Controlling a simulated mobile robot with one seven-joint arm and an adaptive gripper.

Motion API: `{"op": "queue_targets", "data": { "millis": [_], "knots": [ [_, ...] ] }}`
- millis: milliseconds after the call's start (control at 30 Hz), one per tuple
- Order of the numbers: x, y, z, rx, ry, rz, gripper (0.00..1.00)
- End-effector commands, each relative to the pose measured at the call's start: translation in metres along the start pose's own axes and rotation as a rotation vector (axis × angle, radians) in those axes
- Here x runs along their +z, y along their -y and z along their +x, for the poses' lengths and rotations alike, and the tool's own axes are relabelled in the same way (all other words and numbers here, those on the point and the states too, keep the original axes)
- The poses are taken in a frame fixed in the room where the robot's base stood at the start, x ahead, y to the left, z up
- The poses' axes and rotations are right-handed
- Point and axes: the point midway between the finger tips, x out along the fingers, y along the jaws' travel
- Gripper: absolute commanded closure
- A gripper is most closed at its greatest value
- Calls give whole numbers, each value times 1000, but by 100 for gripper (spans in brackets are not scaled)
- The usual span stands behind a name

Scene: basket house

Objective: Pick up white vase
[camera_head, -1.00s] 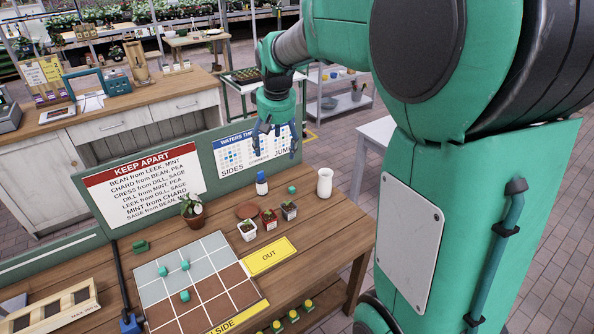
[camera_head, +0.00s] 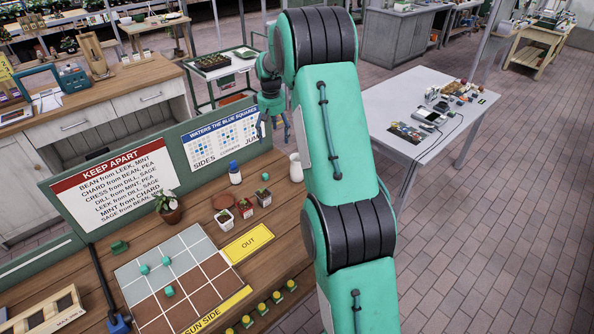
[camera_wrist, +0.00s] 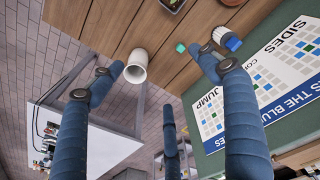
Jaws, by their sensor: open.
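The white vase (camera_head: 295,167) stands upright near the right end of the wooden bench, partly hidden by my arm in the head view. In the wrist view the vase (camera_wrist: 136,66) shows its open mouth, near the tip of the left finger. My gripper (camera_head: 273,130) is above the bench's back edge, in front of the board, with its fingers pointing down. In the wrist view my gripper (camera_wrist: 170,90) is open and empty, its blue fingers spread wide. The vase is not held, and I cannot tell whether a finger touches it.
The green board (camera_head: 200,158) rises along the bench's back. A pale table (camera_head: 430,115) stands to the right.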

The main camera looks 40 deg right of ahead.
Motion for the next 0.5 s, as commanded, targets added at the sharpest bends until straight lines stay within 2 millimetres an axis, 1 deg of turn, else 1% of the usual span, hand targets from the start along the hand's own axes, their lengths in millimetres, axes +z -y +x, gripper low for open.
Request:
{"op": "queue_targets", "data": {
  "millis": [33, 200, 400, 500],
  "knots": [
    [-4, -11, 13, -1, 11, 6, 23],
    [-14, -42, 55, -5, 37, 18, 23],
    [-20, -77, 106, -11, 67, 32, 23],
    [-20, -91, 128, -13, 79, 37, 23]
  ]
}}
